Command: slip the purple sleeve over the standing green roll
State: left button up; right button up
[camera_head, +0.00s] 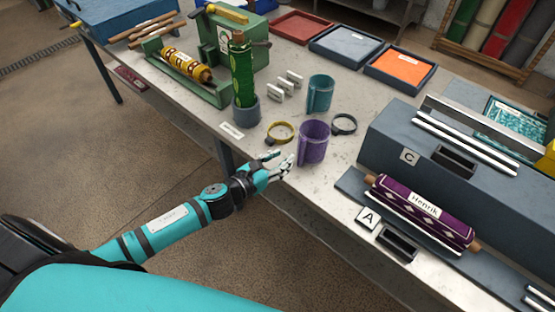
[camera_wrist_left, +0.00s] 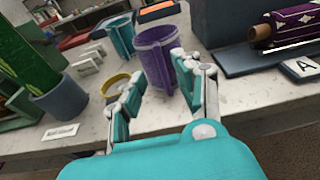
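The purple sleeve (camera_head: 313,143) stands upright on the bench near its front edge, with a slit down its side. It also shows in the left wrist view (camera_wrist_left: 155,58). The green roll (camera_head: 241,72) stands upright in a grey round holder (camera_head: 246,113), to the left of and behind the sleeve; in the left wrist view the roll (camera_wrist_left: 22,58) is at the left edge. My left gripper (camera_head: 279,160) is open and empty at the bench's front edge, just left of the sleeve; in the left wrist view its fingers (camera_wrist_left: 160,95) are spread, with the sleeve beyond them. My right gripper is not in view.
A teal sleeve (camera_head: 320,93), a yellow clamp ring (camera_head: 281,132) and a dark clamp ring (camera_head: 344,124) surround the purple sleeve. White label stands (camera_head: 287,85) are behind. A purple roll marked Henrik (camera_head: 424,211) lies in a grey cradle at right.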

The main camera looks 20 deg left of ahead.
aim_at(300, 151)
pick_arm(q)
jog(key=shift+g+y, duration=0.3)
jog(key=shift+g, duration=0.1)
jog(key=w+f, duration=0.1)
jog(key=w+f+b, duration=0.1)
jog(key=f, duration=0.1)
jog(key=shift+w+d+f, duration=0.1)
jog(key=shift+w+d, duration=0.15)
jog(key=shift+d, duration=0.1)
jog(key=b+x, duration=0.2)
jog(key=x, duration=0.2)
jog(key=shift+w+d, duration=0.15)
jog(key=shift+w, duration=0.2)
jog(key=shift+w+d+f, duration=0.25)
jog(key=shift+w, duration=0.4)
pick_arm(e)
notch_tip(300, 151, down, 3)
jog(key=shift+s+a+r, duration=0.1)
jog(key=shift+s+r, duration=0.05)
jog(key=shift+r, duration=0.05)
pick_arm(q)
grip_shut()
jog(key=shift+r, duration=0.15)
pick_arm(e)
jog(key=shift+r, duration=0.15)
